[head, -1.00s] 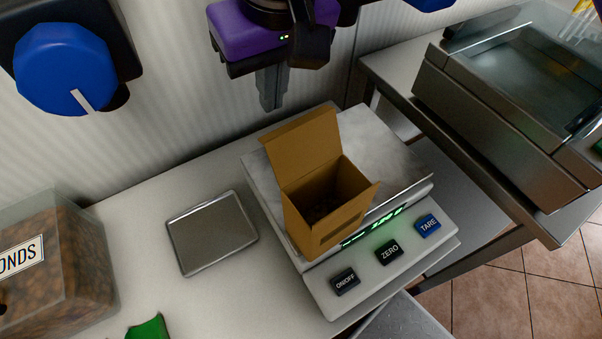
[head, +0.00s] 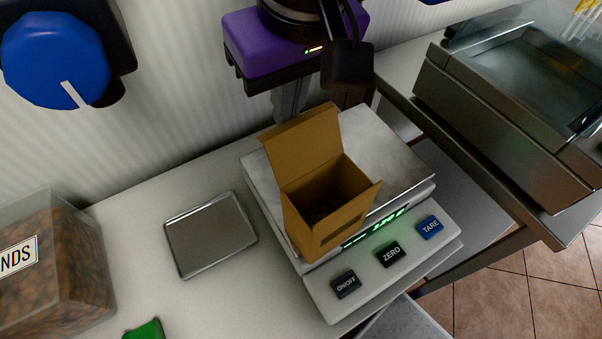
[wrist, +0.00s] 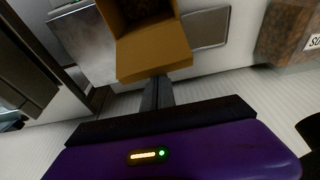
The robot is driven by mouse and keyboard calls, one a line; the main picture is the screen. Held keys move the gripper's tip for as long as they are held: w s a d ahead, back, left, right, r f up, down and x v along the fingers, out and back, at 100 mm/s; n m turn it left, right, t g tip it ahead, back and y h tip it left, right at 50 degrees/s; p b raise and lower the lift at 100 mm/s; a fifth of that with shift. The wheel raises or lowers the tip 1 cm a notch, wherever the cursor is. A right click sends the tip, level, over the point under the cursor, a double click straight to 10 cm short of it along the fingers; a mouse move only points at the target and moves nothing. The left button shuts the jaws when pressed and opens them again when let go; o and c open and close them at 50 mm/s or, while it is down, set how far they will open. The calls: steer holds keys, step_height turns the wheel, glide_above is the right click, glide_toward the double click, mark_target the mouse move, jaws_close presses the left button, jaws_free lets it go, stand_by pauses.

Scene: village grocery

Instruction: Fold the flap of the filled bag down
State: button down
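The filled bag is a brown, box-like paper bag (head: 325,215) standing open on the scale (head: 385,150). Dark contents show low inside it. Its flap (head: 300,145) stands up on the wall side, leaning slightly back. In the wrist view the flap (wrist: 153,55) is close beyond my fingers. My gripper (head: 290,108), with a purple body, is behind the flap, between it and the wall. Its grey fingers (wrist: 157,95) are together and empty. The flap partly hides the fingertips in the head view, and I cannot tell whether they touch it.
A small metal tray (head: 210,235) lies left of the scale. A clear bin of almonds (head: 55,270) stands at the left, with a green object (head: 145,332) near the front edge. A steel-and-glass case (head: 510,110) is at the right. A blue knob (head: 55,60) is at upper left.

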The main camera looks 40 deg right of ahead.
steer(key=shift+s+a, duration=0.1)
steer(key=shift+s, duration=0.5)
stand_by(0.6)
steer(key=w+b, duration=0.2)
steer(key=w, duration=0.4)
steer(key=shift+d, duration=0.4)
steer(key=shift+w+f, duration=0.1)
steer(key=shift+f+b, duration=0.55)
steer(key=shift+b, duration=0.35)
